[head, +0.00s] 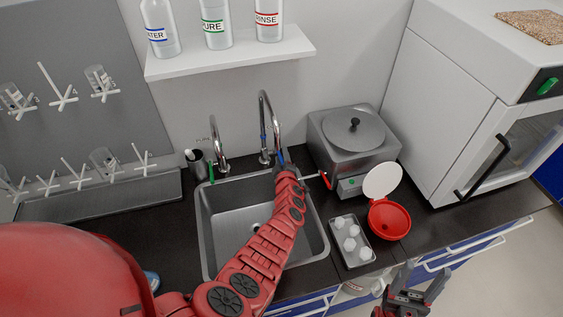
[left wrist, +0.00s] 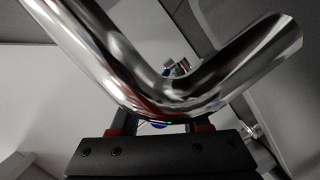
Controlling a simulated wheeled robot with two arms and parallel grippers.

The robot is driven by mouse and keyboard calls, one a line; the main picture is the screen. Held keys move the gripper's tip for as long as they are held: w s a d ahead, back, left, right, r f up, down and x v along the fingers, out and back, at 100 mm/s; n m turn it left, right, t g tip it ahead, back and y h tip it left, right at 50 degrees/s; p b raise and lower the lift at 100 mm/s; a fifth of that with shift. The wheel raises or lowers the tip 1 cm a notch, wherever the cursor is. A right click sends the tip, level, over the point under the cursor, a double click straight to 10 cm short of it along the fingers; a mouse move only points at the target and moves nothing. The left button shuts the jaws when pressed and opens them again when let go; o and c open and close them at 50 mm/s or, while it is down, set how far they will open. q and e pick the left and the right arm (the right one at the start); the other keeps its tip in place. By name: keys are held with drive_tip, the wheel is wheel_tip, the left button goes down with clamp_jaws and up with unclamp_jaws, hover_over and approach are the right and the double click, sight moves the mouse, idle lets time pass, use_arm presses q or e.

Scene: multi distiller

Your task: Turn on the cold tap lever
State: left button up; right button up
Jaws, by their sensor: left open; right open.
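A chrome tap (head: 275,118) with a tall curved spout stands behind the right part of the sink. A small blue part (head: 263,140) shows on it. My left gripper (head: 281,158) is at this tap, seen edge-on and partly hidden by my red arm. In the left wrist view a large chrome pipe (left wrist: 170,95) crosses in front of the open fingers, and a small blue piece (left wrist: 158,126) shows between them; contact cannot be told. The cold lever's full shape is hidden. My right gripper (head: 407,290) is open and empty at the bottom right, in front of the counter.
A second tap (head: 217,135) with a green lever (head: 217,165) stands left. A red lever (head: 326,180) is right of my left gripper. The steel sink (head: 222,235) lies below. A metal bath (head: 352,145), red container (head: 389,220) and tray (head: 350,262) stand right. A bottle shelf (head: 230,55) is above.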

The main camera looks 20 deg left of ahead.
use_arm(q)
drive_tip(key=shift+w, duration=0.1)
drive_tip(key=shift+c, duration=0.3)
clamp_jaws()
idle(1.2)
